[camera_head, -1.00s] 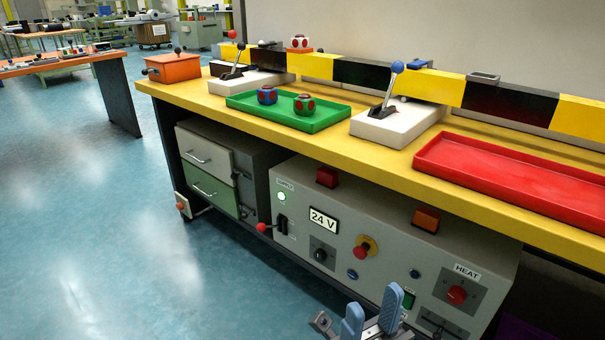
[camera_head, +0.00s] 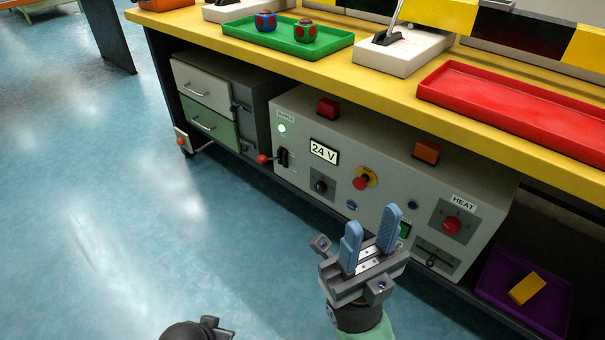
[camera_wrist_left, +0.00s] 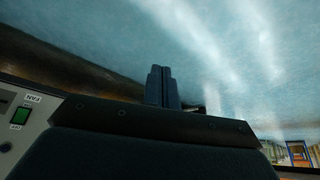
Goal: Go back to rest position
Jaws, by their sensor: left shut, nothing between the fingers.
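My right gripper (camera_head: 372,221) stands in front of the grey control cabinet in the head view. Its two blue fingers point up and are spread apart, with nothing between them. My left gripper (camera_wrist_left: 160,72) shows in the left wrist view with its dark fingers together and nothing between them. Part of my left arm shows at the bottom edge of the head view; its fingers cannot be made out there.
The yellow bench (camera_head: 385,92) carries a green tray (camera_head: 330,46) with two spotted pieces and an empty red tray (camera_head: 520,105). Below are the control cabinet (camera_head: 310,185) and a purple tray (camera_head: 495,280) with a yellow block (camera_head: 527,288). Blue floor (camera_head: 110,200) is clear at left.

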